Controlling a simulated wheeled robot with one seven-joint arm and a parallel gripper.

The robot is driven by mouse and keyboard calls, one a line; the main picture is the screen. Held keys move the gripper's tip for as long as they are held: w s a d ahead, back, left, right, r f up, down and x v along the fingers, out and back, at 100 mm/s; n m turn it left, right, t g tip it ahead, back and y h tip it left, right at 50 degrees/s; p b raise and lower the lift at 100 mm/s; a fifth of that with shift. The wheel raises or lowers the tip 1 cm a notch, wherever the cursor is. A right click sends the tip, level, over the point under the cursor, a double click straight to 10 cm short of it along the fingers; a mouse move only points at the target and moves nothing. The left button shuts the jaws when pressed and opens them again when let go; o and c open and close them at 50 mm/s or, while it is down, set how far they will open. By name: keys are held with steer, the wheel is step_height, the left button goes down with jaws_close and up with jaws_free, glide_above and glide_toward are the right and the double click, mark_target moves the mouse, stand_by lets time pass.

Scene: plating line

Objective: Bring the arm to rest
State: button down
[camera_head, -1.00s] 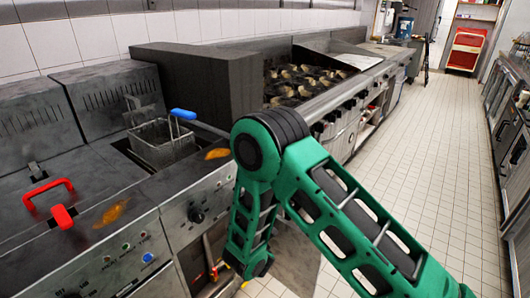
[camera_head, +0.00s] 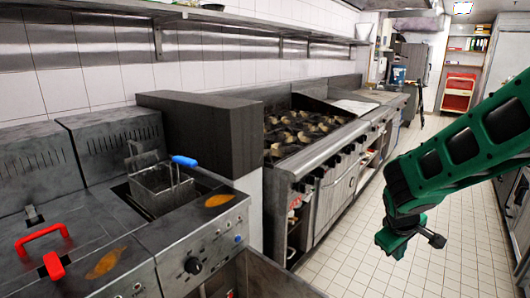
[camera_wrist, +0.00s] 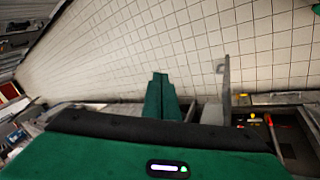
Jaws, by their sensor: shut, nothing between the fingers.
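My green arm (camera_head: 455,150) comes in from the right edge of the head view, over the tiled aisle. It bends at a dark joint, and a short green part hangs below it; I cannot tell the fingers there. In the wrist view my gripper (camera_wrist: 161,98) shows as two green fingers lying together, with nothing held. They point toward the tiled floor, clear of any object.
Left stands a fryer with a wire basket (camera_head: 162,190) with a blue grip, and red handles (camera_head: 42,238). A burner range (camera_head: 300,130) lines the wall. The tiled aisle (camera_head: 350,255) is open. A red cart (camera_head: 458,92) stands far back.

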steer(key=s+d+r+m+g+y, duration=0.1)
steer(key=s+r+m, duration=0.1)
steer(key=s, duration=0.7)
steer(key=s+d+r+m+g+y, duration=0.1)
steer(key=s+r+m, duration=0.2)
steer(key=s, duration=0.6)
steer(key=s+d+r+m+g+y, duration=0.1)
steer(key=s+d+r+m+y, duration=0.1)
steer(key=s+m, duration=0.4)
steer(key=s, duration=0.4)
steer(key=shift+r+g, duration=0.35)
steer(key=shift+g, duration=0.05)
steer(key=shift+w+f, duration=0.25)
steer(key=shift+w, duration=0.45)
